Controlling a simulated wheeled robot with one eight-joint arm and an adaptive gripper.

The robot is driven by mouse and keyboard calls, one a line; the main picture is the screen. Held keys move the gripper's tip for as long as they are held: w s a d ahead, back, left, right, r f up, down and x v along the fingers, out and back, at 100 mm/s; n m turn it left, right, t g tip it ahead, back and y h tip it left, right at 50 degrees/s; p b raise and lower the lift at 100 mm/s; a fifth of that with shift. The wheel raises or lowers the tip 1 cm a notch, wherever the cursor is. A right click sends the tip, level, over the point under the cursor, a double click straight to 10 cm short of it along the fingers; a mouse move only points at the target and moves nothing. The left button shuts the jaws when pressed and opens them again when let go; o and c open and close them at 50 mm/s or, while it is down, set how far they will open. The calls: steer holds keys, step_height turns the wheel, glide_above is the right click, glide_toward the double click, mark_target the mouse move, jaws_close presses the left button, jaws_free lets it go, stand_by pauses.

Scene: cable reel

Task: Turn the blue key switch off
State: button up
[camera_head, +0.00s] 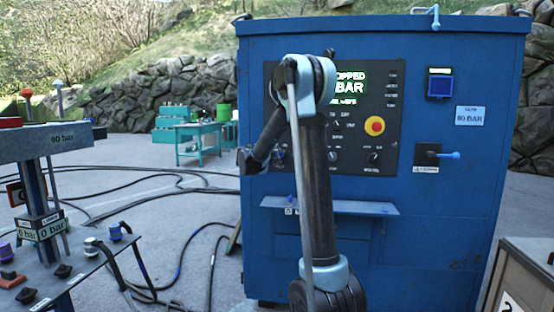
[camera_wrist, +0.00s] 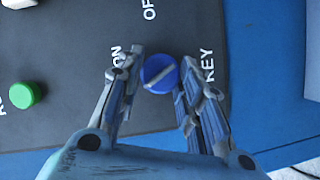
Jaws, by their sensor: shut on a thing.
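The blue key switch (camera_wrist: 159,76) is a round knob with a pale bar across it, on a dark panel in the wrist view. The bar slants from lower left to upper right. The ON label lies left of the knob, OFF above it to the left, and KEY to the right. My gripper (camera_wrist: 160,65) is shut on the knob, with one finger on each side. In the head view my arm crosses the left part of the control panel (camera_head: 347,150), and I cannot make out the fingertips or the knob there.
A green button (camera_wrist: 26,95) sits left in the wrist view. The blue cabinet (camera_head: 452,220) carries a red emergency button (camera_head: 375,126), a lever handle (camera_head: 447,155) and a small shelf (camera_head: 345,208). A control stand (camera_head: 50,143) is at left; cables lie on the floor.

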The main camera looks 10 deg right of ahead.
steer(key=shift+a+f, duration=0.1)
steer(key=shift+a, duration=0.1)
steer(key=o, duration=1.1)
steer(key=shift+c, duration=0.2)
steer(key=v, duration=1.1)
steer(key=shift+s+a, duration=0.25)
steer(key=shift+s, duration=0.05)
